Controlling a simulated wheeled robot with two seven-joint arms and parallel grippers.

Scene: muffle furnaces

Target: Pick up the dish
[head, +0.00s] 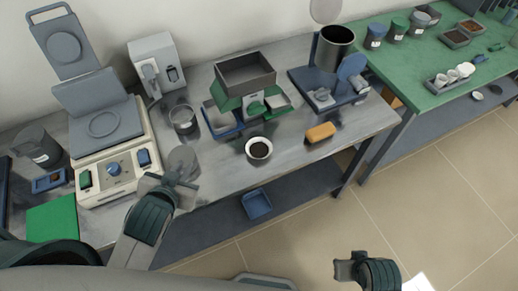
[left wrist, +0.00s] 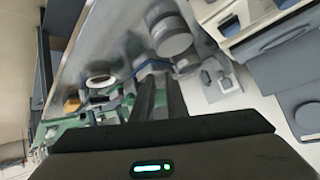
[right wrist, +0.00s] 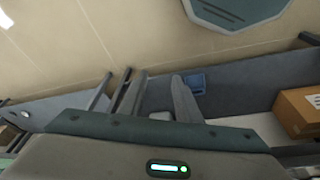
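A small white round dish (head: 259,150) with dark contents sits upright on the grey bench, near its front edge. It also shows in the left wrist view (left wrist: 100,81), beyond my fingers. My left gripper (head: 172,186) is over the bench's front edge, left of the dish and apart from it. Its fingers (left wrist: 158,98) are parted, with nothing seen held between them. My right gripper (head: 343,270) is low over the floor, in front of the bench and away from the dish. Its fingers (right wrist: 155,95) are apart and empty.
A grey round piece (head: 183,160) lies close behind my left gripper. A beige device (head: 115,165) stands at left. A glass beaker (head: 183,120), a green stand with a grey tray (head: 245,75) and a yellow block (head: 320,132) surround the dish. A blue bin (head: 256,204) sits below.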

